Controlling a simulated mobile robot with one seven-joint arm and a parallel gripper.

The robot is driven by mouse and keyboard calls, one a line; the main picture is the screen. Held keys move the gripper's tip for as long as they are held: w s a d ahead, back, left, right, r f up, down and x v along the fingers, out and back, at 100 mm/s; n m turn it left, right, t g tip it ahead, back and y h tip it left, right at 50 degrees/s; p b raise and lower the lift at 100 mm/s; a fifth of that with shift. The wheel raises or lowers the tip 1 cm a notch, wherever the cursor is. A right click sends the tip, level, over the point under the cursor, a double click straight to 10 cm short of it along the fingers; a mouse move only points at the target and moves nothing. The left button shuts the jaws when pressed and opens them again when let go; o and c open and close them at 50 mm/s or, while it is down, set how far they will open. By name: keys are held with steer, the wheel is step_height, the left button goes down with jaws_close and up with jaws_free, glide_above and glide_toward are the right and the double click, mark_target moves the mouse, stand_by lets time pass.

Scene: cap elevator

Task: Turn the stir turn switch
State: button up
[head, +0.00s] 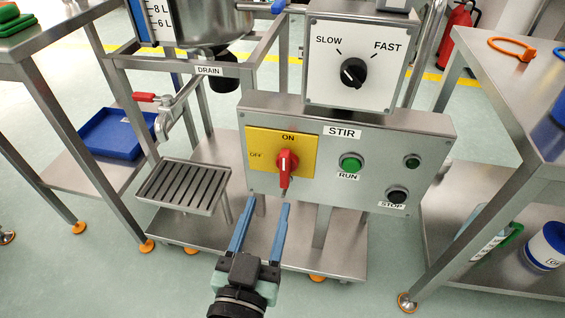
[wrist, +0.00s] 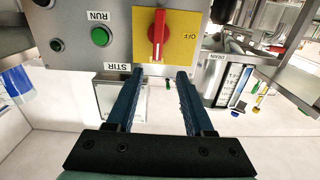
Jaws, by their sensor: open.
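The stir turn switch is a red handle (head: 286,168) on a yellow plate (head: 262,158) at the left of the grey STIR panel. The handle stands upright, in line with the ON mark at the top; OFF is at the plate's left. In the wrist view the red handle (wrist: 157,34) and yellow plate (wrist: 183,22) appear upside down, beyond the fingertips. My gripper (head: 268,204) is open and empty, with blue fingers apart. In the head view its tips are just below the handle and a little left. It also shows in the wrist view (wrist: 160,76). No contact with the handle is visible.
A green RUN button (head: 350,164) and a black STOP button (head: 397,194) sit to the right. A speed dial (head: 353,72) is above the panel. A drip grate (head: 183,187) and the red-handled drain valve (head: 147,97) are at the left. Steel tables flank both sides.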

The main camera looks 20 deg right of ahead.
mark_target(284, 167)
steer(key=x, duration=1.2)
steer(key=shift+w+d+f+b, duration=0.1)
steer(key=shift+d+f+b, duration=0.2)
steer(key=shift+d+b, duration=0.1)
steer(key=shift+f, duration=0.15)
jaws_close()
